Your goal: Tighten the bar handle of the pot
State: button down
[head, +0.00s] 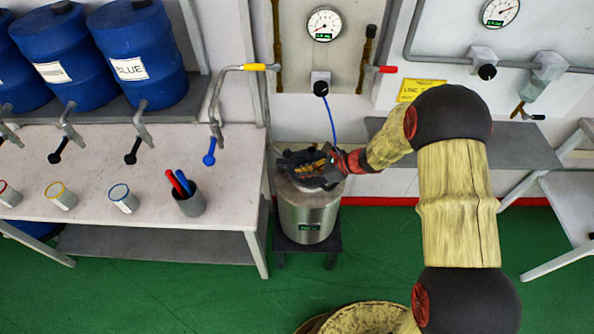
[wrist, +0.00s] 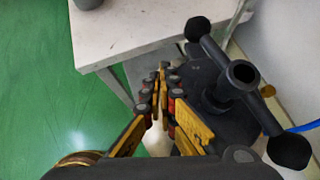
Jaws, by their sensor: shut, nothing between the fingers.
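The pot (head: 308,219) is a steel cylinder with a small green display, standing on a low dark stand against the wall. Its dark lid carries a black bar handle with round knobs; the bar handle (wrist: 228,75) shows in the wrist view, lying diagonally with a round hub at its middle. My gripper (head: 310,170) is over the pot's top in the head view and hides much of the handle. In the wrist view my gripper (wrist: 160,75) has its yellow fingertips together, empty, just left of the hub. I cannot tell whether it touches the bar.
A white table (head: 120,160) with cups and a pen holder (head: 188,203) stands left of the pot, its edge close by. Blue drums (head: 138,55) stand behind it. A blue hose (head: 330,122) hangs from the wall behind the pot. Green floor is open in front.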

jog(key=s+d+r+p, duration=0.2)
jog(key=s+d+r, duration=0.2)
jog(key=s+r, duration=0.15)
jog(key=a+r+m+t+b, duration=0.2)
jog(key=a+r+t+b, duration=0.15)
jog(key=b, duration=0.25)
jog(key=d+f+m+h, duration=0.2)
jog(key=d+m+h, duration=0.2)
jog(key=shift+t, duration=0.35)
jog(key=b+x, duration=0.1)
jog(key=x, duration=0.2)
jog(key=b+x, duration=0.1)
jog(key=x, duration=0.3)
jog(key=a+r+b+x, duration=0.1)
jog(key=b+x, duration=0.1)
jog(key=x, duration=0.2)
jog(key=shift+w+a, duration=0.15)
jog(key=shift+w, duration=0.25)
jog(key=shift+w+a+r, duration=0.2)
jog(key=shift+w+a, duration=0.15)
jog(key=shift+w, duration=0.1)
